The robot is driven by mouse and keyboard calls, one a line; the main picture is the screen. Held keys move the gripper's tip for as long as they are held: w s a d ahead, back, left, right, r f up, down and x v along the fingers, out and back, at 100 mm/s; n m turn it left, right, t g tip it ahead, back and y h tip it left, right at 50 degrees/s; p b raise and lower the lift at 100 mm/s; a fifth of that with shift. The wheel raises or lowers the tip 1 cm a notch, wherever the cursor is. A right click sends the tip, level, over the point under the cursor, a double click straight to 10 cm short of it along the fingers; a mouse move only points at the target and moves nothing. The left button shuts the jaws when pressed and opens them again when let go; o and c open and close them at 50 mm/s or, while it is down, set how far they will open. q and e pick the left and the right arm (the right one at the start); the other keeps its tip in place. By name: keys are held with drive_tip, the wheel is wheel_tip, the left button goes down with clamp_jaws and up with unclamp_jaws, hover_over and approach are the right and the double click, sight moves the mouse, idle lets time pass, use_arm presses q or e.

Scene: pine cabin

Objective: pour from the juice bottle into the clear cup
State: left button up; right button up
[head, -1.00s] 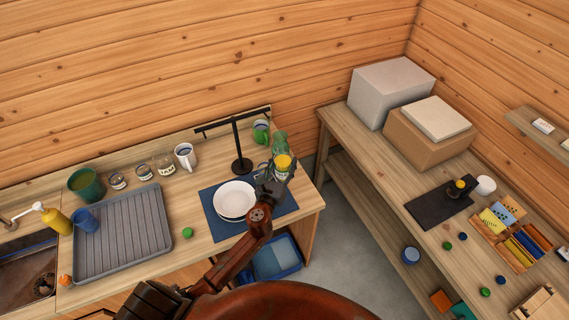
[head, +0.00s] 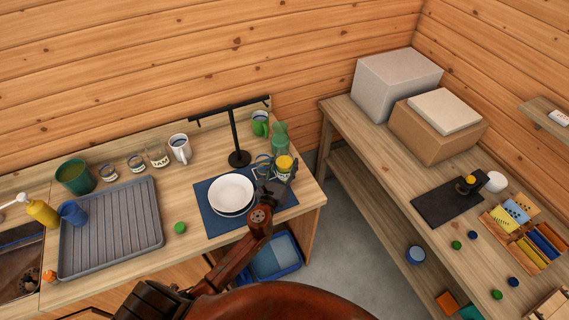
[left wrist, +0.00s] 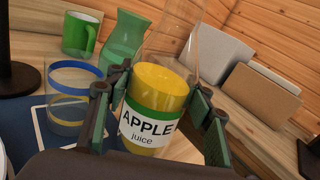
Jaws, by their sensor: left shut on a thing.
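The juice bottle (left wrist: 152,105) is clear, with yellow juice low inside and a green and white "APPLE juice" label; in the head view (head: 285,166) it is at the right end of the counter. My left gripper (head: 276,182) is shut on it, one finger on each side in the left wrist view (left wrist: 160,112). The bottle looks near upright; I cannot tell whether its base touches the mat. My right gripper is out of view.
A green carafe (head: 279,137) and green mug (head: 260,124) stand behind the bottle. White plates (head: 231,193) lie on the blue mat (head: 213,222), with a black stand (head: 236,140) behind. A grey tray (head: 110,228) is farther left. The floor gap lies right of the counter.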

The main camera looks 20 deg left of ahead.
use_arm(q)
drive_tip(key=shift+r, duration=0.2)
drive_tip(key=shift+d+r+n+p, duration=0.1)
drive_tip(key=shift+r+n+p, duration=0.05)
drive_tip(key=shift+n+p, duration=1.2)
drive_tip(key=shift+n, duration=0.75)
drive_tip(key=shift+f+n+g+h+p, duration=0.3)
drive_tip(key=shift+n+h+p, duration=0.1)
drive_tip(key=shift+n, duration=0.5)
drive_tip(key=n, duration=0.1)
drive_tip(key=d+f+n, duration=0.1)
drive_tip(key=n, duration=0.1)
drive_tip(key=shift+d+f+h, duration=0.2)
drive_tip(key=shift+f+h, duration=0.1)
drive_tip(key=shift+d+r+n+g+h+p, duration=0.3)
drive_tip(key=shift+r+n+p, duration=0.2)
drive_tip(key=shift+n+p, duration=0.6)
drive_tip(key=shift+r+n+p, duration=1.05)
drive_tip(key=shift+n+p, duration=0.05)
drive_tip(key=shift+p, duration=0.6)
drive_tip(key=shift+s, duration=0.1)
